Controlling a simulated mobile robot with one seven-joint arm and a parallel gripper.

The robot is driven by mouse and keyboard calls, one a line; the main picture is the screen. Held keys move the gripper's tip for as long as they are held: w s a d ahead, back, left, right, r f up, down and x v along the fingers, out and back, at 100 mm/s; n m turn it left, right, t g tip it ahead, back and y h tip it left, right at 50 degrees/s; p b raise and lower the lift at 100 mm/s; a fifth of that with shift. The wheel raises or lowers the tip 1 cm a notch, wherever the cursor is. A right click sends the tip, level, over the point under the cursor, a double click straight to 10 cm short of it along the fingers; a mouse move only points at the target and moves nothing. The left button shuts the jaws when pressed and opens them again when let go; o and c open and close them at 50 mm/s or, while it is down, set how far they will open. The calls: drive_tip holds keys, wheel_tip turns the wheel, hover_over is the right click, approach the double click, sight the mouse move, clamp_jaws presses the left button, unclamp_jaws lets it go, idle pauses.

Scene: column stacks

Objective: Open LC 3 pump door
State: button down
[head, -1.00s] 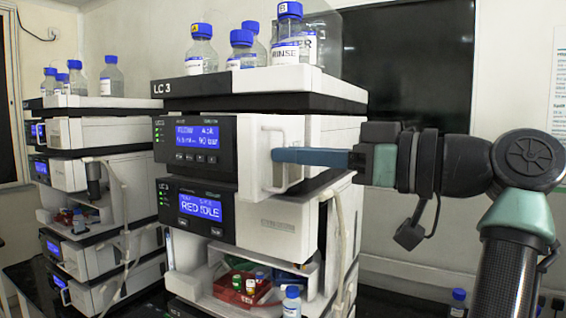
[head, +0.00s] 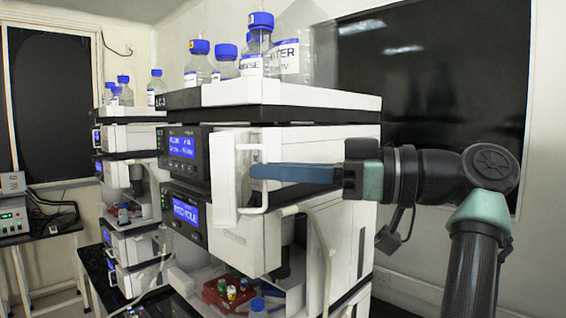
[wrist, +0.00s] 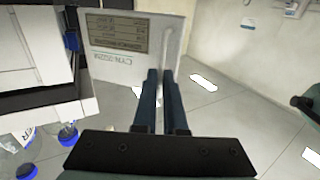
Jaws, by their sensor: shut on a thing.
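The LC 3 stack's upper module, the pump (head: 183,145), has a dark front with a lit blue display. Its white door (head: 223,180) stands swung out from the body, its edge towards the head view. In the wrist view the door (wrist: 110,60) shows as a pale panel with a grey label, standing out from the stack over open floor. My gripper (head: 254,171) is shut on the door's white bar handle (head: 250,208). In the wrist view the fingertips (wrist: 160,72) are at the handle (wrist: 170,45); the exact contact is partly hidden by the fingers.
Several blue-capped bottles (head: 260,45) stand on the stack's top tray (head: 270,93). A lower module (head: 188,215) sits beneath the pump, with a red vial tray (head: 225,297) in an open bay below. Another stack (head: 125,140) is at left. Tubing (head: 318,240) hangs beside the stack.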

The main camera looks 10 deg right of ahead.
drive_tip(key=shift+w+a+r, duration=0.1)
drive_tip(key=shift+w, duration=0.2)
drive_tip(key=c, duration=1.3)
unclamp_jaws()
drive_tip(key=shift+w, duration=0.1)
drive_tip(key=o, duration=0.3)
drive_tip(key=shift+w+f, duration=0.35)
drive_tip(key=shift+w, duration=0.15)
drive_tip(key=shift+s+r, duration=0.1)
drive_tip(key=shift+s, duration=0.2)
drive_tip(key=shift+w, duration=0.1)
drive_tip(key=shift+d+b, duration=0.3)
drive_tip(key=shift+d, duration=0.2)
drive_tip(key=b+v, duration=0.2)
drive_tip(key=v, duration=1)
drive_tip(key=shift+b, duration=0.4)
